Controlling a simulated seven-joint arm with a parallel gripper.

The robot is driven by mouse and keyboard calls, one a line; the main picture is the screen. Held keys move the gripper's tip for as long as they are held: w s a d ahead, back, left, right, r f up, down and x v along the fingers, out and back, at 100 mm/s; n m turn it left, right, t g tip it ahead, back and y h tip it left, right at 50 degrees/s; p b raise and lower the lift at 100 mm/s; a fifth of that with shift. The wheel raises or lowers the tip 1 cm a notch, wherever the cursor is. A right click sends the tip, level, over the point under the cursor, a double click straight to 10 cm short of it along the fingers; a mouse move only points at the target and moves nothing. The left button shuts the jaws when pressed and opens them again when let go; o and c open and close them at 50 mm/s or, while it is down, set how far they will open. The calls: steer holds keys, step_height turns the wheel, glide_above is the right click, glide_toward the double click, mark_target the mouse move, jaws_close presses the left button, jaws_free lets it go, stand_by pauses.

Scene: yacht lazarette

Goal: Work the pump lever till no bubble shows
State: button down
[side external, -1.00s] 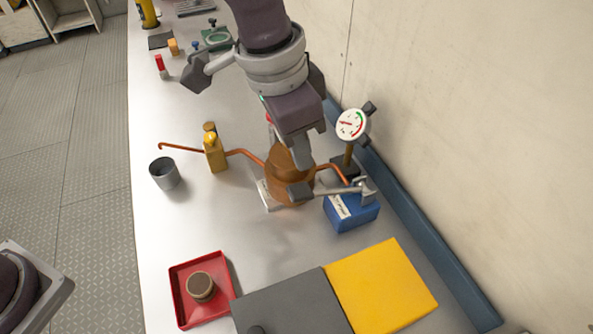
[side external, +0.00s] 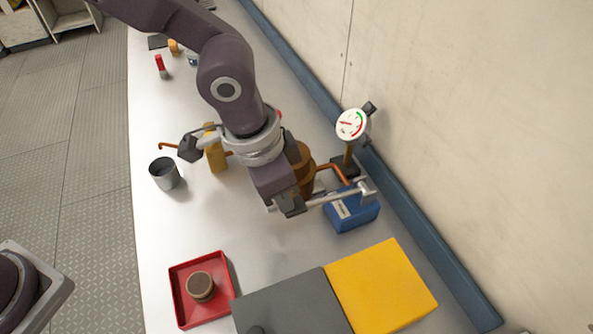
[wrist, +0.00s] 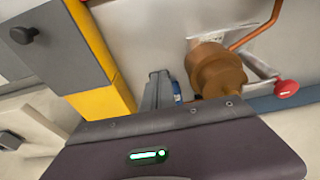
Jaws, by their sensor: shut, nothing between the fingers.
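The grey pump lever (side external: 335,196) runs from its pivot by the blue pump box (side external: 352,215) leftward to a dark grip (side external: 291,206). My gripper (side external: 274,208) is shut and empty, right at the grip; I cannot tell whether it touches. In the wrist view the shut fingers (wrist: 158,85) point away beside the bronze vessel (wrist: 214,70), which is partly behind my arm in the side view (side external: 303,170). A copper pipe (side external: 333,169) leads from the vessel towards the pump. A white gauge (side external: 351,124) stands behind the box. No bubble can be made out.
A yellow bottle (side external: 216,158), partly hidden by my arm, and a grey cup (side external: 164,173) stand left. A red tray (side external: 180,312) holds a round brown item. Flat grey (side external: 290,302) and yellow (side external: 381,285) blocks lie in front. The wall closes off the right.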

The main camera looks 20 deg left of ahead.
steer(key=shift+s+a+f, duration=0.15)
steer(key=shift+f, duration=0.45)
steer(key=shift+s+a+f, duration=0.1)
steer(key=shift+a+f, duration=0.05)
steer(key=shift+f, duration=0.4)
steer(key=s+a+r, duration=0.2)
steer(key=r, duration=0.4)
steer(key=s+a+r, duration=0.2)
steer(key=r, duration=0.4)
steer(key=shift+s+a+r, duration=0.2)
steer(key=shift+s, duration=0.05)
steer(key=s+a+r+n+t, duration=0.1)
steer(key=s+a+r+n, duration=0.1)
steer(key=a, duration=0.5)
steer(key=s+a+r+n+t+y, duration=0.1)
steer(key=s+a+r+n, duration=0.1)
steer(key=s+a+n, duration=0.2)
steer(key=s+a+r+n+t, duration=0.2)
steer(key=s+a, duration=0.4)
steer(key=a, duration=0.4)
steer(key=shift+r+n+y, duration=0.3)
steer(key=shift+n, duration=0.2)
